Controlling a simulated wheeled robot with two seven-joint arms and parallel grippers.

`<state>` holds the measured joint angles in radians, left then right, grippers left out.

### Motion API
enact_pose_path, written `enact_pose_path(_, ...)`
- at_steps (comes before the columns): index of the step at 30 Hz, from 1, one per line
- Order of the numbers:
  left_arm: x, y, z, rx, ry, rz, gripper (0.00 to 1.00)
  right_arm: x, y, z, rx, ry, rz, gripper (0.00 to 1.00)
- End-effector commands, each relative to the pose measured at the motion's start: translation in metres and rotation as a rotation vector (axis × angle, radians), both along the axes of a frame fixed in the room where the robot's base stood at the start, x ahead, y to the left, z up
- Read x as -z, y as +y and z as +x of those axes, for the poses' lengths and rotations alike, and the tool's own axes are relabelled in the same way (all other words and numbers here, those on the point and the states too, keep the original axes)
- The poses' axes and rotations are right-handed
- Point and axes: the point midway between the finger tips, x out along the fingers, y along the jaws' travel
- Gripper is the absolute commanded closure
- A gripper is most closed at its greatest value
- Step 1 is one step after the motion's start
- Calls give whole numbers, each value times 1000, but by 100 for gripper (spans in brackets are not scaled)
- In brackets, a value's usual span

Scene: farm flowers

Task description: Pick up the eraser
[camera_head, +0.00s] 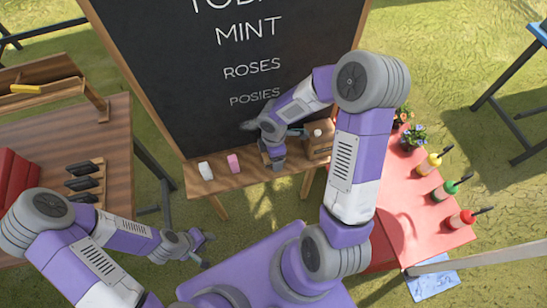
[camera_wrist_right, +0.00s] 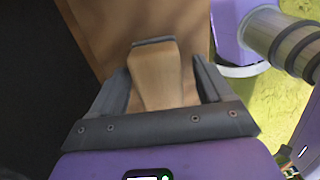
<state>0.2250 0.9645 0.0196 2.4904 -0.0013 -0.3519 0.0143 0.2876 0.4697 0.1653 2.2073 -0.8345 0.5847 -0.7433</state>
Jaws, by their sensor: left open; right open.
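The eraser (camera_wrist_right: 156,76) has a pale wooden body and a dark grey strip at its far end. In the right wrist view it lies between the two open fingers of my right gripper (camera_wrist_right: 162,70), with its near part close to the palm. I cannot tell whether the fingers touch it. In the head view my right gripper (camera_head: 272,157) is at the chalkboard's wooden ledge (camera_head: 222,181) and hides most or all of the eraser. My left gripper (camera_head: 197,246) is open and empty, well below and left of the ledge.
A chalkboard (camera_head: 190,80) rises behind the ledge. A white chalk piece (camera_head: 205,171) and a pink one (camera_head: 233,162) stand left of my right gripper; a wooden box (camera_head: 319,146) stands close on its right. A red table (camera_head: 420,215) at right holds bottles and potted flowers.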

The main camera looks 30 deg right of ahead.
Motion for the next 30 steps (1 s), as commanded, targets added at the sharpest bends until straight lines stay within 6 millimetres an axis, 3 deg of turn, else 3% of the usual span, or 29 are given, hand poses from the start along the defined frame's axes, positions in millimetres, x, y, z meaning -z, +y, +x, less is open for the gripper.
enact_pose_path(8, 1, 0, 0, 0, 0, 0, 57, 3, 0, 0, -1, -1, 0, 21)
enact_pose_path(19, 1, 0, 0, 0, 0, 0, 57, 3, 0, 0, -1, 0, 0, 78)
enact_pose_path(26, 0, 0, 0, 0, 0, 0, 57, 1, 0, 0, 0, -1, 1, 78)
enact_pose_path(30, -7, 0, 0, 0, 0, 0, 57, -15, 0, 1, 0, -5, 0, 78)
